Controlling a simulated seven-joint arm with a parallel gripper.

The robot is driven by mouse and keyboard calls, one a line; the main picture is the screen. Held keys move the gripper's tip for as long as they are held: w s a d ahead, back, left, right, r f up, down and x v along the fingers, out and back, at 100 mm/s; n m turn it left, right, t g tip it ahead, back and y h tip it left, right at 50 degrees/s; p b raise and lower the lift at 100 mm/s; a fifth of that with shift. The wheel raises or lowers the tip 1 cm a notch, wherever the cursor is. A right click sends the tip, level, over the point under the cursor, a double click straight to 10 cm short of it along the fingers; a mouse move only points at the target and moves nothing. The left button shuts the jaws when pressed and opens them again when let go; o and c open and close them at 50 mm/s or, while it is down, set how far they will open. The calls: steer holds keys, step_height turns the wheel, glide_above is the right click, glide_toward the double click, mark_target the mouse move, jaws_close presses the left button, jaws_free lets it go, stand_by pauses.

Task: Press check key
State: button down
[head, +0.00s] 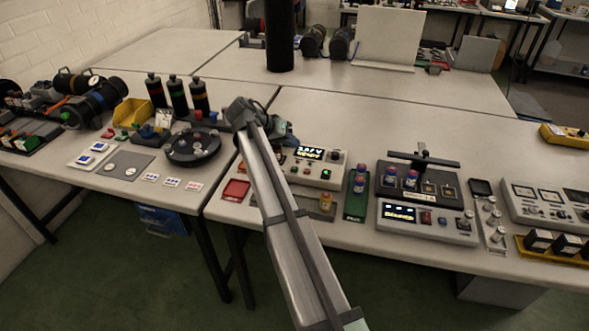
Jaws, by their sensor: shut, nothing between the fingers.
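A beige meter box (335,160) with a lit display (310,153) and small buttons stands just right of my arm, on the middle table. A green button (325,174) shows on its front. A second control box (455,232) with a lit display (399,213) and a red button (426,217) stands further right. The key labels are too small to read, so I cannot tell which is the check key. My gripper (284,137) is beyond my raised arm, near the meter box's left back corner. It is shut and empty; its fingertips are hardly visible, and contact cannot be told.
A round black turntable (193,149) and several bottles (177,95) stand on the left table. A red tray (236,190) lies left of my arm. A green stand (356,199) and a black-armed fixture (420,159) stand right. The table behind is largely clear around a black column (280,40).

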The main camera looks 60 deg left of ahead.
mark_target(292, 169)
steer(key=shift+f, duration=3.45)
steer(key=shift+f, duration=0.8)
steer(key=shift+r, duration=0.8)
steer(key=shift+r, duration=2.5)
